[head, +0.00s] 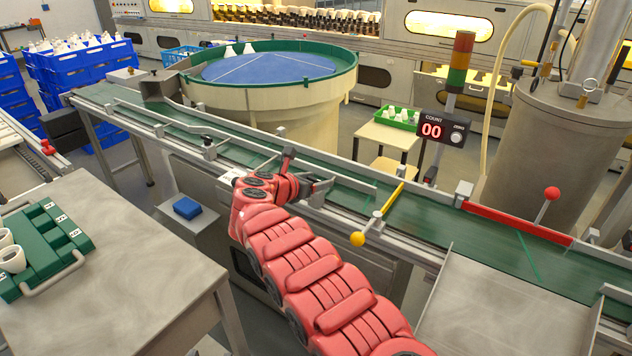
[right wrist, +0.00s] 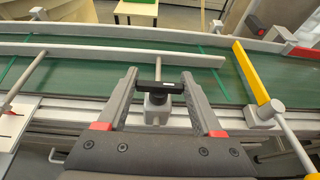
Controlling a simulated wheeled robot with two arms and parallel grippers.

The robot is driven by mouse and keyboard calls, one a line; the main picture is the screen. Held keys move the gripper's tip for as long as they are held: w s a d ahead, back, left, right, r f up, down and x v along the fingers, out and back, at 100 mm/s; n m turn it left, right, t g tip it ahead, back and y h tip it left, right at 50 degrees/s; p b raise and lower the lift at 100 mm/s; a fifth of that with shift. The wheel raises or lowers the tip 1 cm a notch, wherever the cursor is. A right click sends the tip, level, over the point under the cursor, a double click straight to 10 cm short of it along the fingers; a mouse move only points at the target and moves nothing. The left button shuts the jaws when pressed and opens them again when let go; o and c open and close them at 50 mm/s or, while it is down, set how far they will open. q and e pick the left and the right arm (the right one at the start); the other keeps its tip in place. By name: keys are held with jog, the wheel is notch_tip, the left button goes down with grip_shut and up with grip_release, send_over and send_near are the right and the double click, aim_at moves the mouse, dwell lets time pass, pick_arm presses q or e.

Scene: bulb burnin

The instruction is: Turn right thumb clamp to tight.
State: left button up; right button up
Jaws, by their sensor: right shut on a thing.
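The right thumb clamp, a black bar (right wrist: 160,87) on a grey block with a rod, shows in the right wrist view at the conveyor's near rail. The bar lies nearly level across that picture. In the head view my right gripper (head: 303,185) reaches over the near edge of the belt, and the clamp is mostly hidden by it. Another clamp (head: 208,143) stands further left along the rail. My left gripper is not in view.
The green conveyor belt (head: 440,211) runs past a yellow gate bar (head: 392,199) with a yellow knob, close right of my gripper. A red bar (head: 515,223) and red-knobbed lever (head: 549,198) are further right. A steel table with a green rack (head: 43,250) stands at left.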

jog(key=o, duration=1.4)
jog(key=shift+c, duration=0.2)
jog(key=shift+a+r, duration=0.1)
jog(key=shift+s+a+r+p, duration=0.1)
jog(key=shift+s+a+p, duration=0.05)
jog(key=shift+s+p, duration=0.15)
jog(key=p+v, duration=0.7)
jog(key=v, duration=0.9)
jog(key=shift+s+p, duration=0.25)
jog(key=shift+p, duration=0.15)
jog(key=shift+a, duration=0.1)
